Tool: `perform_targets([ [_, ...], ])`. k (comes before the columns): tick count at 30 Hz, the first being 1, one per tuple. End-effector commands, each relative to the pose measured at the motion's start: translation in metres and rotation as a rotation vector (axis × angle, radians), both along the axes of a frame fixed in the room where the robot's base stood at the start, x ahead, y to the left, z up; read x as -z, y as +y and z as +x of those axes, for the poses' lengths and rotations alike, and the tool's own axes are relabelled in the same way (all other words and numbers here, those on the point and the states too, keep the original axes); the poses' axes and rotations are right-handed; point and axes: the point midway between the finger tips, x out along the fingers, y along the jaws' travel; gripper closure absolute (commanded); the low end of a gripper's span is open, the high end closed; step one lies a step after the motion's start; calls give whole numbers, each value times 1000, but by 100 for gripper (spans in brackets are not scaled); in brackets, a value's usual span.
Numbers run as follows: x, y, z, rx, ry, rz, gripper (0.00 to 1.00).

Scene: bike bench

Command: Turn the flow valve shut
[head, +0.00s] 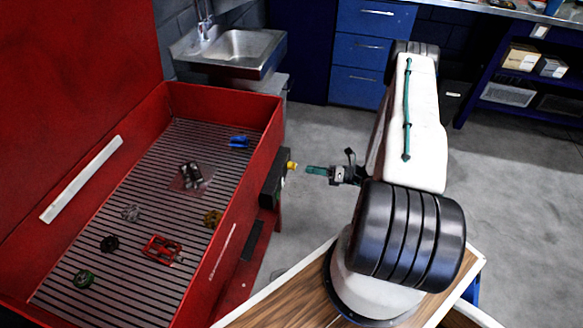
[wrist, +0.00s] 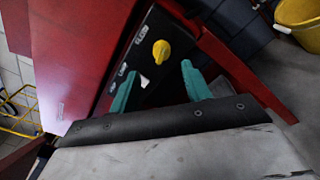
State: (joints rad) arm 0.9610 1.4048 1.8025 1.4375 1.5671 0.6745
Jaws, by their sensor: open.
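The flow valve is a yellow knob (wrist: 161,51) on a black control panel (wrist: 150,32), seen in the wrist view just beyond my fingertips. In the head view the yellow knob (head: 291,165) sticks out from the black box (head: 273,178) on the right outer side of the red bench. My gripper (head: 312,170) has teal fingers, points left at the knob and is a short gap away from it. In the wrist view my gripper (wrist: 158,80) is open and empty, its fingers apart, with the knob showing above and between the tips.
The red bench tray (head: 222,100) holds a red pedal (head: 163,250), a blue part (head: 239,142) and several small parts. A steel sink (head: 235,45) stands behind it. Grey floor (head: 310,120) is clear around my arm. A yellow bucket (wrist: 300,22) shows in the wrist view.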

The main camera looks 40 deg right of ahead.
Motion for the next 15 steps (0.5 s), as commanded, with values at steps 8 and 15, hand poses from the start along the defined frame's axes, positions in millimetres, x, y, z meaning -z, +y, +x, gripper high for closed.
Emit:
perform_targets([
  [8,0,23,30,8,-1,-2,52],
  [15,0,38,45,8,-2,-2,52],
])
